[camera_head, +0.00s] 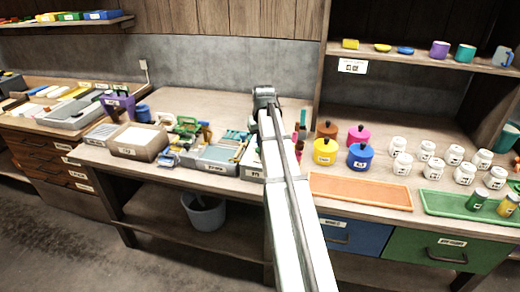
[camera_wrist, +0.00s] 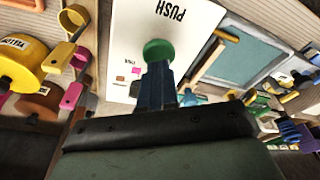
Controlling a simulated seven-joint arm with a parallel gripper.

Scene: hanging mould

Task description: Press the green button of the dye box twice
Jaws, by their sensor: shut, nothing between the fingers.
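The dye box (camera_wrist: 185,35) shows in the wrist view as a white panel with an upside-down PUSH label and small coloured marks. Its round green button (camera_wrist: 158,49) is at the panel's lower middle. My gripper (camera_wrist: 157,72) is shut and empty, with its dark blue fingertips right in front of the button and overlapping its lower edge. I cannot tell whether they touch it or whether the button is pressed in. In the head view my arm reaches over the bench and hides the dye box and my fingers.
Yellow (camera_head: 325,151), blue (camera_head: 360,156), pink and brown lidded pots stand right of my arm, with an orange tray (camera_head: 360,190) in front. Several white jars (camera_head: 403,163) stand farther right. Trays of small parts (camera_head: 217,156) lie to the left. A shelf (camera_head: 420,57) overhangs the right side.

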